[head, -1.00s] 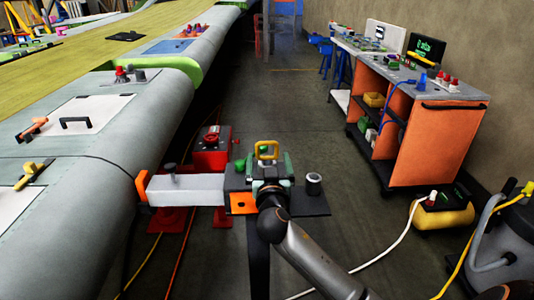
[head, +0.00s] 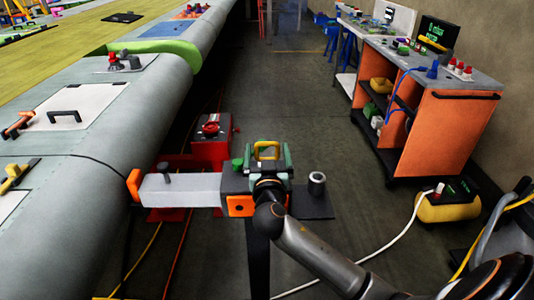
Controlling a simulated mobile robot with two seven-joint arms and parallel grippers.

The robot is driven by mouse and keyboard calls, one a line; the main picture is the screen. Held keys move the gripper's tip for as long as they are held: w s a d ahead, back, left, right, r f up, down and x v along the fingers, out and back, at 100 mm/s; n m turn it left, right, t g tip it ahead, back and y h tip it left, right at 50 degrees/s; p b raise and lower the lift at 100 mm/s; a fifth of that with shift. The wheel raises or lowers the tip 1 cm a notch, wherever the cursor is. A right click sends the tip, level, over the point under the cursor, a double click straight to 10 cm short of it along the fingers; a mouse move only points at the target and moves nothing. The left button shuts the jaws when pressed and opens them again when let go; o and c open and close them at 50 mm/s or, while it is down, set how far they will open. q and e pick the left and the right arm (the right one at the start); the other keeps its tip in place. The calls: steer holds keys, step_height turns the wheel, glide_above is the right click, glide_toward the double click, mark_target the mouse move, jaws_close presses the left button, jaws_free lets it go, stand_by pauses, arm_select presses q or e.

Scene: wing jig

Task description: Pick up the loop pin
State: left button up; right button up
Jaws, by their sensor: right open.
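The loop pin shows as an upright yellow loop (head: 267,144) on the fixture (head: 182,190) beside the wing, just beyond my right wrist in the head view. My right gripper (head: 268,163) is open at the fixture's right end, with the yellow loop showing between its greenish sides. The pin below the loop is hidden by the gripper and wrist. I cannot tell whether the fingers touch it. My left gripper is out of view.
The grey wing (head: 95,200) runs along the left. A red box (head: 211,132) stands behind the fixture, and a dark plate with a grey cylinder (head: 317,184) is at its right. An orange cart (head: 440,135) stands at the right. A white hose (head: 385,245) crosses the floor.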

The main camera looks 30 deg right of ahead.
steer(key=c, duration=1.3)
